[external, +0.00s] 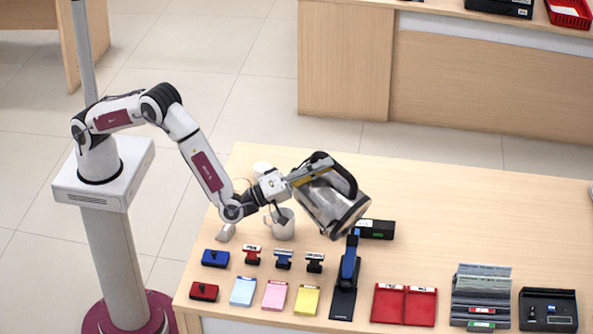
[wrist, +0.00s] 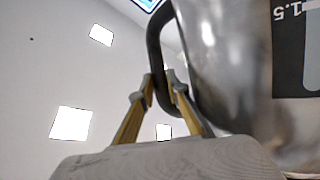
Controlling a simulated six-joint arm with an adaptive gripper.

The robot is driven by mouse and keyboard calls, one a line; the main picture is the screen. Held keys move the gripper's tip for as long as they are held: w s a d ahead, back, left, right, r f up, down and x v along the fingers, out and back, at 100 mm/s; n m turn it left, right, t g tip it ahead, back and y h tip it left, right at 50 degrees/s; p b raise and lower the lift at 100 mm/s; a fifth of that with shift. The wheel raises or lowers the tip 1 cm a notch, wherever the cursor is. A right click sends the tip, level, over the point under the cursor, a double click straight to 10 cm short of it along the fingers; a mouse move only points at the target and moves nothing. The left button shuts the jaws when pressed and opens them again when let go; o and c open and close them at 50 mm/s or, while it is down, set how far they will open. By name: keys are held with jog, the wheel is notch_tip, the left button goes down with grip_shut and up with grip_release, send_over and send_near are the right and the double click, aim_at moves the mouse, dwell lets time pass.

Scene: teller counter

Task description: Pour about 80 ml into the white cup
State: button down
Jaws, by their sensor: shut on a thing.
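The level in the jug cannot be told.
A white item (external: 262,168) stands partly hidden behind my arm; another small white item (external: 226,232) lies left of the cup. Stamps (external: 283,259), coloured pads (external: 275,295), a blue stapler-like tool (external: 349,262) and a black box (external: 376,229) lie nearby. The counter's right rear (external: 470,210) is clear.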

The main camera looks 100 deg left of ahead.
jog(key=shift+r, duration=0.25)
jog(key=shift+w+d+f+m+h, duration=0.1)
jog(key=shift+w+d+m+h, duration=0.3)
jog(key=shift+w+m, duration=0.3)
